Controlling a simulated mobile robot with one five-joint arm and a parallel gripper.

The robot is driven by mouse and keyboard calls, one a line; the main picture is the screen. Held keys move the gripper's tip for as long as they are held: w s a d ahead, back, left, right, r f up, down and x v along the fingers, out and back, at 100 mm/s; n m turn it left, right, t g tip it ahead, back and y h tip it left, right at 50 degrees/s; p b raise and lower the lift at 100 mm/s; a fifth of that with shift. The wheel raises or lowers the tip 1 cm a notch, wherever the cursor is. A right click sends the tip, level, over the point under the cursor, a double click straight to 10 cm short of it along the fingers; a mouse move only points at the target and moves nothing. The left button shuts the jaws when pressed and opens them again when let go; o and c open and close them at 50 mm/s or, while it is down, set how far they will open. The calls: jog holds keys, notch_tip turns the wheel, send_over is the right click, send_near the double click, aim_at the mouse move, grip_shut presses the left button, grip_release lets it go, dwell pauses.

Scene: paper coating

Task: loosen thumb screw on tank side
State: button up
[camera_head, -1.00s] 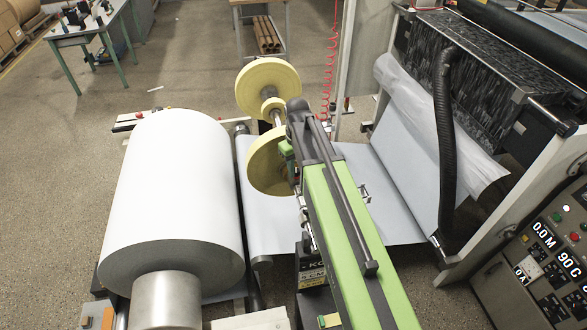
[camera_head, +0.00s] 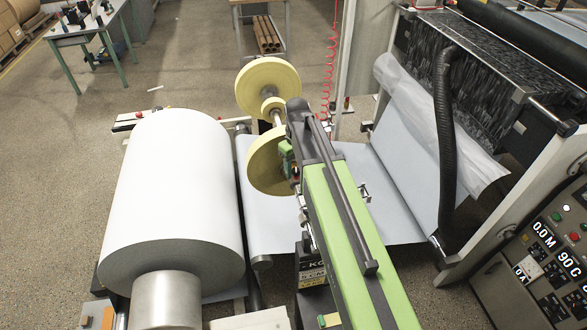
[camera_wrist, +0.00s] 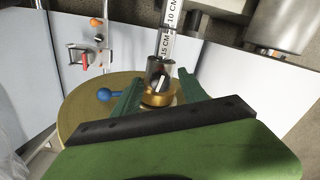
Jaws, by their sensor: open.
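In the wrist view, the two green fingers of my gripper (camera_wrist: 160,86) are apart. A short dark metal cylinder with a brass-coloured base (camera_wrist: 157,95) stands between them. It may be the thumb screw, but I cannot tell for sure, nor whether the fingers touch it. A blue ball knob (camera_wrist: 108,95) is just left of the left finger. In the head view, my gripper (camera_head: 287,160) is small and partly hidden at the far end of my green arm, beside the nearer yellow disc (camera_head: 262,165). No tank can be clearly made out.
A ruler-like strip (camera_wrist: 169,30) lies beyond the cylinder. An orange ball knob (camera_wrist: 96,22) and a red lever (camera_wrist: 84,61) are upper left. In the head view, a large white paper roll (camera_head: 170,190) is left, a black hose (camera_head: 445,130) and control panel (camera_head: 540,260) right.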

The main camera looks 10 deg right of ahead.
aim_at(296, 171)
notch_tip(296, 171, up, 17)
jog(key=p, duration=1.7)
jog(key=shift+r, duration=0.2)
